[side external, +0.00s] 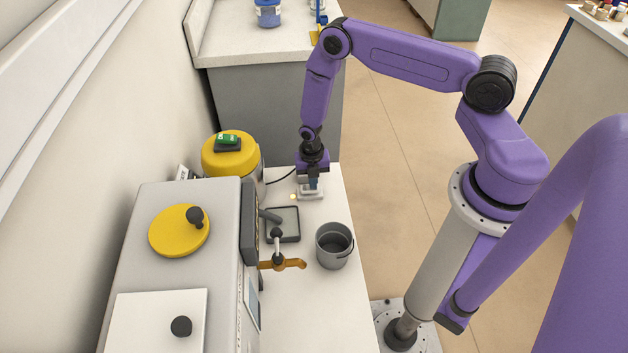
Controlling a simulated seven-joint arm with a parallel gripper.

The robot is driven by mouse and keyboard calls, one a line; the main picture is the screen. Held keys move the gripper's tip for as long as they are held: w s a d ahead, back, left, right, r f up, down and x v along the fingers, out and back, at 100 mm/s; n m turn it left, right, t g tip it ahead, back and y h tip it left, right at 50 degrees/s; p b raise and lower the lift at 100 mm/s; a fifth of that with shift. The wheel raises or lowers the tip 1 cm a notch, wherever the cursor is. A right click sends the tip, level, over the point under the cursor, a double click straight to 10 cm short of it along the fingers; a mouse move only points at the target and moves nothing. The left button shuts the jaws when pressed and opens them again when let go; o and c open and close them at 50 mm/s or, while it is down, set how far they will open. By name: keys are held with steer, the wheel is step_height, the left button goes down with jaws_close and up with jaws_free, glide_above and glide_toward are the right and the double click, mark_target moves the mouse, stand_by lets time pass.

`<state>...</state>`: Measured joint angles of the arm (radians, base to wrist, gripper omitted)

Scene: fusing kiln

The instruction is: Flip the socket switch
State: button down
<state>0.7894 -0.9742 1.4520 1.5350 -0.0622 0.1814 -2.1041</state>
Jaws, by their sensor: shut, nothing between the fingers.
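The socket (311,194) is a small pale block on the white bench top, with a dark cable running from it toward the yellow-topped container. Its switch is hidden under my gripper or too small to make out. My gripper (310,186) points straight down over the socket, fingers shut with nothing between them. Its tips are at or just above the socket; I cannot tell whether they touch. A small glowing spot (293,197) shows at the socket's left.
The grey kiln (222,205) with yellow and white lids stands left. A yellow-topped container (231,157) is behind. The bench front right is clear.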

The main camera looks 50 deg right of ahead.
mark_target(308, 187)
steer(key=shift+w+a, duration=0.55)
steer(key=shift+a, duration=0.05)
steer(key=shift+s+d+r, duration=0.1)
steer(key=shift+r, duration=0.1)
step_height(308, 187, up, 14)
stand_by(0.4)
steer(key=shift+f, duration=0.1)
steer(key=shift+s+d, duration=0.35)
steer(key=shift+s, duration=0.2)
